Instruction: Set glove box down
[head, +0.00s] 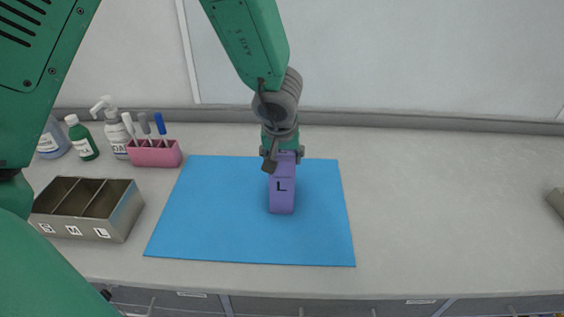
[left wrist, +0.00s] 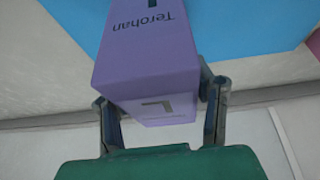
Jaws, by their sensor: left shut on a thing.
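The glove box (head: 282,194) is purple with a black letter L on its face. It stands on end over the blue mat (head: 220,222), right of the mat's middle; I cannot tell whether its bottom touches the mat. My left gripper (head: 283,156) comes down from above and is shut on the upper end of the box. In the left wrist view the box (left wrist: 148,60) sits between the two fingers of the left gripper (left wrist: 162,105), with the word "Terohan" on one side. My right gripper is not in view.
A metal organizer (head: 122,212) with compartments marked S, M and L stands left of the mat. The counter (head: 430,210) right of the mat is mostly clear.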

